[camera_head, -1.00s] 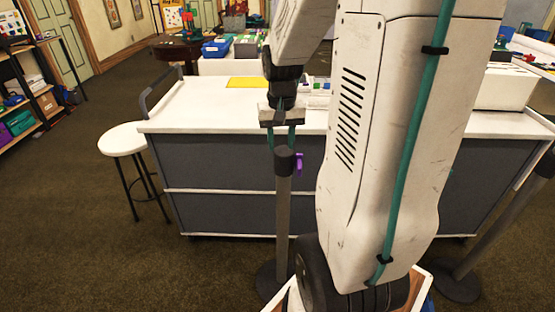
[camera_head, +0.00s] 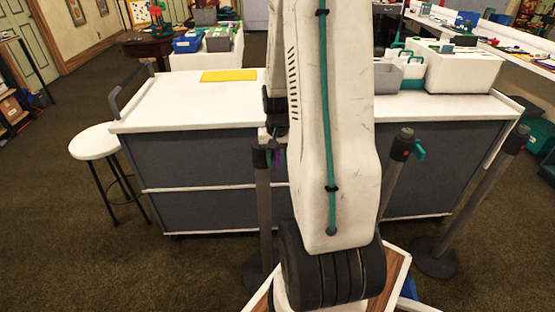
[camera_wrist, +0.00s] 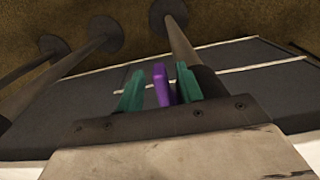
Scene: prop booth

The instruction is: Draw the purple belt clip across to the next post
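The purple belt clip (camera_head: 280,157) shows as a small patch beside the top of the left post (camera_head: 264,205), partly hidden behind my arm. In the wrist view the purple clip (camera_wrist: 161,84) stands between the two teal fingers of my gripper (camera_wrist: 160,90). A gap shows between the clip and the left finger; the clip is close to the right finger. My gripper looks open around it. The near post (camera_wrist: 190,45) rises just behind the right finger. Another post (camera_head: 395,180), with a teal clip (camera_head: 420,150) at its top, stands right of my arm.
A third post (camera_head: 495,185) leans in view farther right. A white-topped grey counter (camera_head: 180,105) stands behind the posts, with a yellow sheet (camera_head: 228,75) and a white box (camera_head: 462,72) on it. A white stool (camera_head: 94,142) is at the left. Open carpet lies front left.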

